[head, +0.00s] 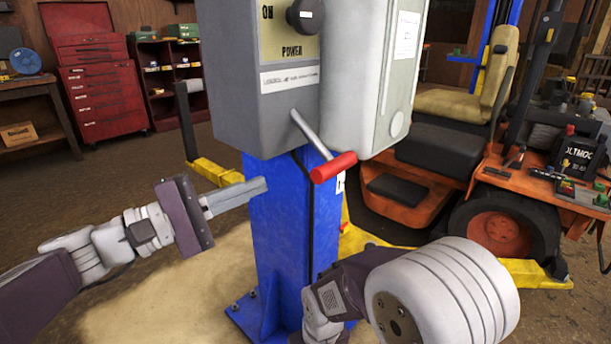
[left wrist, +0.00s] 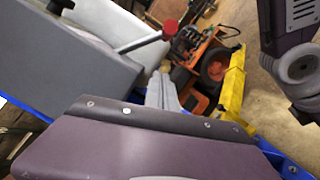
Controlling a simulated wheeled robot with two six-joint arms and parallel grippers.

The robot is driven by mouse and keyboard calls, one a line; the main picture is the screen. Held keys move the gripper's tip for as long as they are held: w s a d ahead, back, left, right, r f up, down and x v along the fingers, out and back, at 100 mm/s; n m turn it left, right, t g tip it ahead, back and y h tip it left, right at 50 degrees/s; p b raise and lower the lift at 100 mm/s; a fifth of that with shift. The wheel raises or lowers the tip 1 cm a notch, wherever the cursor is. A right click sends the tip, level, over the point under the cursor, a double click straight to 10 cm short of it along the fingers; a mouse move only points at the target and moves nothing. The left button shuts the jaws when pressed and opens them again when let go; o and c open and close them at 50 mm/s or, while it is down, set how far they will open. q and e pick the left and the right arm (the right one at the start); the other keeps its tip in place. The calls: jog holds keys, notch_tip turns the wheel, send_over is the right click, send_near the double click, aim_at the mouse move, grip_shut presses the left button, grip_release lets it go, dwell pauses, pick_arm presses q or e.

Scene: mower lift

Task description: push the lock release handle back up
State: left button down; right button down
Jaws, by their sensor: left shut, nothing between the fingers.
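The lock release handle (head: 333,167) is a grey rod with a red grip, coming out of the front of the grey control box (head: 290,103) and slanting down to the right. It also shows in the left wrist view, where the red grip (left wrist: 170,29) is near the top middle. My left gripper (head: 262,186) is shut and empty, in front of the blue column (head: 280,240), lower than the red grip and to its left, apart from it. Its fingers show in the left wrist view (left wrist: 161,92). My right arm comes in at the lower right; its fingers are not visible.
A light grey box (head: 370,75) stands right of the control box. An orange ride-on mower (head: 420,200) is behind at the right, by yellow lift arms (head: 500,270). A red tool chest (head: 100,90) stands back left. Floor at the left is open.

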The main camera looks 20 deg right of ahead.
aim_at(313, 139)
pick_arm(q)
jog(key=s+d+r+b, duration=0.2)
jog(key=d, duration=0.7)
jog(key=shift+s, duration=0.15)
